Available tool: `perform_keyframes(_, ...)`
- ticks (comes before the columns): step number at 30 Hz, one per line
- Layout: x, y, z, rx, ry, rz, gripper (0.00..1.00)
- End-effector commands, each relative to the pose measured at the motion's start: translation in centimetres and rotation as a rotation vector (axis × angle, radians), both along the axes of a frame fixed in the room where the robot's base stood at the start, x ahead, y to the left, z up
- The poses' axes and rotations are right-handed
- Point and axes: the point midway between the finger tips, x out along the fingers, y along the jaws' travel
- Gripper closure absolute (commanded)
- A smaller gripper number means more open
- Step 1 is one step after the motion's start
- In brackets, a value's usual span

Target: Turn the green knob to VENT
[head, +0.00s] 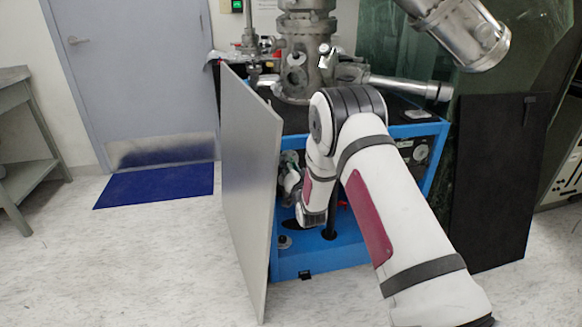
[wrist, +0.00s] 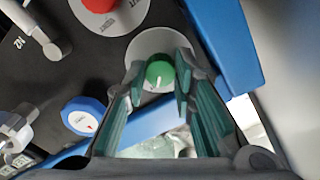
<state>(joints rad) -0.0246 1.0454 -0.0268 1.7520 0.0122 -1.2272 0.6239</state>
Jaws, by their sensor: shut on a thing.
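The green knob (wrist: 159,74) sits on a round grey plate (wrist: 150,42) on the dark panel, in the upper middle of the wrist view. My gripper (wrist: 160,80) has one finger on each side of the knob and is shut on it. A small pale mark shows on the lower part of the knob's face. The fingers cover part of the grey plate, and I cannot read a VENT label. In the head view the knob is hidden behind my arm and the open panel door.
A red knob (wrist: 98,4), a blue knob (wrist: 84,116) and a lever handle (wrist: 40,35) are nearby on the panel. A blue frame bar (wrist: 222,45) runs close on the right. The grey door (head: 250,190) stands open left of my arm.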

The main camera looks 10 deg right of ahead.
Motion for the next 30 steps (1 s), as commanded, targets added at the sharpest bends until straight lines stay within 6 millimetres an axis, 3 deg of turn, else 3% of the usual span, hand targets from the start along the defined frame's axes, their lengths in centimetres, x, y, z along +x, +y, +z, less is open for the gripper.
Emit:
perform_keyframes(1,-0.1,0.2,-0.2,0.001,0.004,0.004,1.0)
perform_keyframes(2,-0.1,0.2,-0.2,0.001,0.004,0.004,0.69)
perform_keyframes(4,0.0,0.2,-0.2,0.001,0.004,0.004,0.55)
perform_keyframes(17,-0.9,0.0,-0.1,0.0,0.004,0.0,0.55)
perform_keyframes(30,-9.0,0.1,-0.2,0.001,0.005,0.002,0.55)
